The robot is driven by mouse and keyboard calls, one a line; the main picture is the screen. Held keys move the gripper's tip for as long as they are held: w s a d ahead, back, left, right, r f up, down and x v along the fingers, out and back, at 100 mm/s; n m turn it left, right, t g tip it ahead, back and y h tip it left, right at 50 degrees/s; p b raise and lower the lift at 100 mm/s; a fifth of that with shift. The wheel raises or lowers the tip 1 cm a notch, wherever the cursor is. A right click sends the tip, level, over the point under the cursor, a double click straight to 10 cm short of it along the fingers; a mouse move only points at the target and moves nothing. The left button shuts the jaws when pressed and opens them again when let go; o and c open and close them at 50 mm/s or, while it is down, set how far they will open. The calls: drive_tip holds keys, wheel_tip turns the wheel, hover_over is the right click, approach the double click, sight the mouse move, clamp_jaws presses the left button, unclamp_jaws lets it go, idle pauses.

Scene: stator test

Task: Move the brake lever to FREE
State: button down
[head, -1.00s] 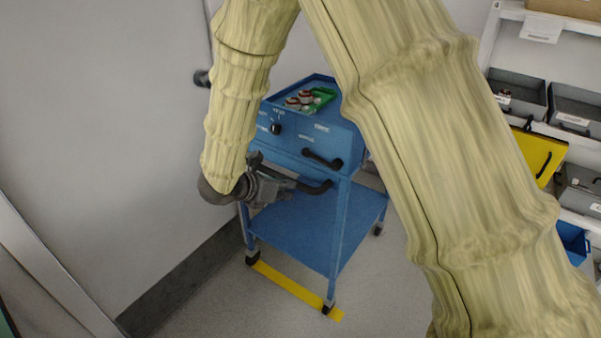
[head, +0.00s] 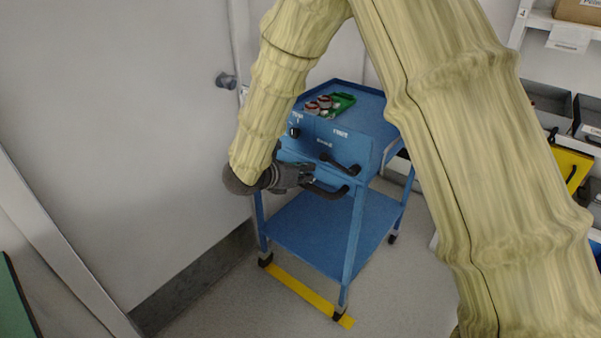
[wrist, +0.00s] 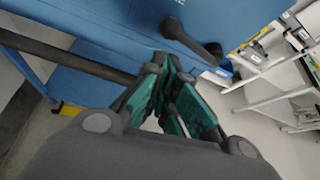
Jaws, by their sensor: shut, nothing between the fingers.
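A black lever (head: 339,164) is mounted on the front of the blue cart (head: 300,228), beside small white labels too small to read surely. I take it for the brake lever; it slants down to the right. The wrist view shows the lever (wrist: 192,38) beyond my fingers, apart from them. My gripper (head: 309,176) is low in front of the cart's front panel, just left of and below the lever. In the wrist view my gripper (wrist: 172,98), with green finger pads, is shut and empty.
A black push handle (head: 326,192) sits just below the lever; its bar (wrist: 65,54) crosses the left of the wrist view. A dark knob (head: 294,132) is on the panel. Red-and-white parts and a green tray (head: 343,103) lie on top. A wall stands left, shelves right.

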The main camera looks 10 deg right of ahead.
drive_tip(key=shift+x, duration=3)
drive_tip(key=shift+a, duration=0.1)
drive_tip(key=shift+r, duration=0.15)
